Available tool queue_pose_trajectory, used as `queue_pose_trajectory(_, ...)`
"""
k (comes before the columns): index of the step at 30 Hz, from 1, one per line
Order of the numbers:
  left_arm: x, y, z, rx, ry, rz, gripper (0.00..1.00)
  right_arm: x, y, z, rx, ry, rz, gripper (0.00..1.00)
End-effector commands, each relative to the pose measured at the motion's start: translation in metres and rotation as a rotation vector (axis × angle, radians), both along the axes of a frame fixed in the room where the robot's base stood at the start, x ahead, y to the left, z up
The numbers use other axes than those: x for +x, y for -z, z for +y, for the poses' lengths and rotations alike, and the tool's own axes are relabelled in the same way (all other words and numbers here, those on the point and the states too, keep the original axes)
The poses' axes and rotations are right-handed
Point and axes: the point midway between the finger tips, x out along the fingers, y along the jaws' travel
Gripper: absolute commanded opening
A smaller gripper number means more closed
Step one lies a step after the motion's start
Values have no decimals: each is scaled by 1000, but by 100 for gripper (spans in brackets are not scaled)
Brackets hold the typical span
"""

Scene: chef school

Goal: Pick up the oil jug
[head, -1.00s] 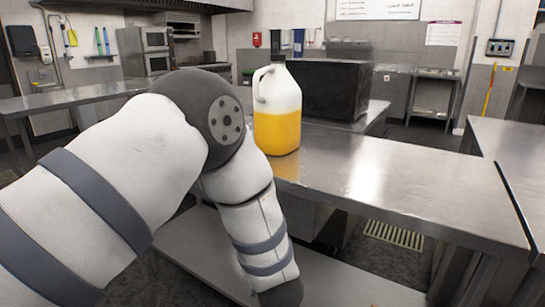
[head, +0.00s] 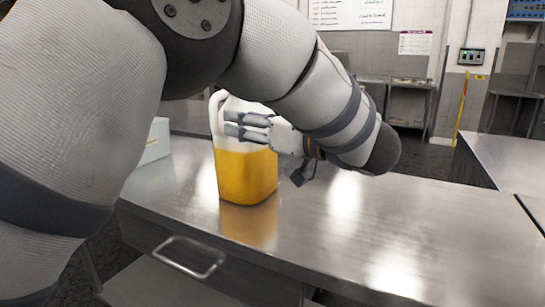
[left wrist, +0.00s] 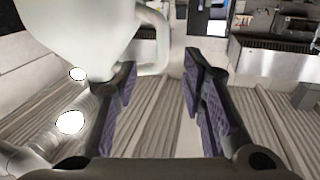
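The oil jug (head: 246,180) stands upright on the steel counter, with yellow oil below and a clear whitish upper part. My left gripper (head: 230,124) reaches in from the right in the head view, its fingers pointing left across the jug's upper part. In the left wrist view the gripper's fingers (left wrist: 160,72) are apart with nothing between them. The jug's pale upper body (left wrist: 80,30) and its handle show ahead and to the left there, the handle close beyond the fingertips. Whether a finger touches the jug I cannot tell. My right gripper is out of view.
The steel counter (head: 340,225) is clear to the right of the jug. A pale box (head: 152,145) is on the left, partly hidden by my arm. A drawer handle (head: 190,258) sticks out below the counter's front edge. Another steel counter (head: 505,165) stands at right.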

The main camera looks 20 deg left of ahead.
Motion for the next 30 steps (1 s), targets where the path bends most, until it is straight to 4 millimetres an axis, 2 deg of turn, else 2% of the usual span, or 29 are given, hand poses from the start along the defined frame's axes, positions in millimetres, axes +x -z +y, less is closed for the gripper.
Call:
queue_pose_trajectory(3, 6, -2, 21, -1, -1, -3, 38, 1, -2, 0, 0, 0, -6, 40)
queue_pose_trajectory(8, 11, 0, 35, 0, 0, -1, 38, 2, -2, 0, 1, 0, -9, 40)
queue_pose_trajectory(15, 25, 2, 74, 1, 0, -3, 38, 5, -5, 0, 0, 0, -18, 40)
queue_pose_trajectory(21, 27, 3, 78, 0, 2, -2, 38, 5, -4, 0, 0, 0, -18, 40)
queue_pose_trajectory(22, 27, 3, 78, 0, 2, -2, 33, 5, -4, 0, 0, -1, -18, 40)
queue_pose_trajectory(26, 27, 3, 78, 0, 2, -2, 4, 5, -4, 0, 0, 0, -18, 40)
queue_pose_trajectory(27, 27, 3, 78, 0, 2, -2, 0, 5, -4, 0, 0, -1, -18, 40)
queue_pose_trajectory(30, 27, 3, 78, 0, 2, -2, 0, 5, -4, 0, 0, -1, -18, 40)
